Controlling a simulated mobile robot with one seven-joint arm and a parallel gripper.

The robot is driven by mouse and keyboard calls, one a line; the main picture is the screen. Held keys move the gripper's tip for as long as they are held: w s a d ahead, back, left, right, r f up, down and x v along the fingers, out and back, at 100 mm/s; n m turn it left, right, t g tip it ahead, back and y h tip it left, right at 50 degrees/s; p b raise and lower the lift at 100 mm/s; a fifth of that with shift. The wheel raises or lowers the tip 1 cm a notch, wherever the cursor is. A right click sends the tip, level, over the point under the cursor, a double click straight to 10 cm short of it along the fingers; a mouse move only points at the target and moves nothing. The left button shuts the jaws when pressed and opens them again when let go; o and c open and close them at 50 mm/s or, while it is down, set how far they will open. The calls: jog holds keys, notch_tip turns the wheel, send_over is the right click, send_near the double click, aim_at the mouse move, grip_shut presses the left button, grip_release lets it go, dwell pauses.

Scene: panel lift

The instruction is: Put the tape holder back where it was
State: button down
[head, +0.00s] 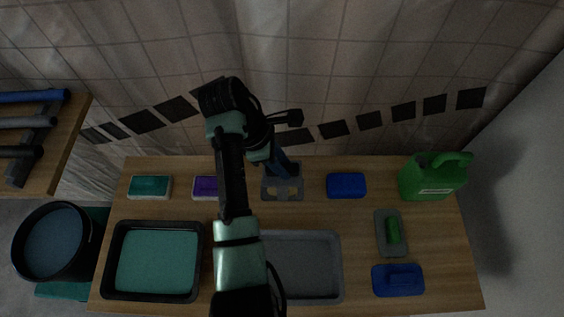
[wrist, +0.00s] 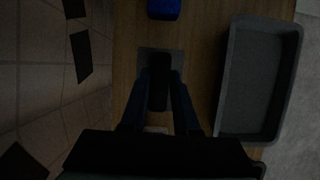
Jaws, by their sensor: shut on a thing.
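My gripper (head: 284,170) is at the back middle of the wooden table, pointing down over a grey plate (head: 270,194). In the wrist view my gripper (wrist: 160,78) has its two dark blue fingers closed on either side of a dark block (wrist: 158,92), which looks like the tape holder. The grey plate (wrist: 146,57) shows around and beyond the block in that view. The picture is too dark to tell whether the block touches the plate. In the head view the block cannot be told apart from my fingers.
A blue block (head: 346,185) is right of the plate, a purple-topped box (head: 204,187) left. A grey tray (head: 337,270) and a black-rimmed teal tray (head: 112,262) are in front. A green jug (head: 427,180) stands at right; a blue float (head: 398,281) lies front right.

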jog(key=c, duration=0.7)
grip_release()
jog(key=shift+o, duration=0.2)
jog(key=p+v, duration=0.7)
jog(key=v, duration=0.5)
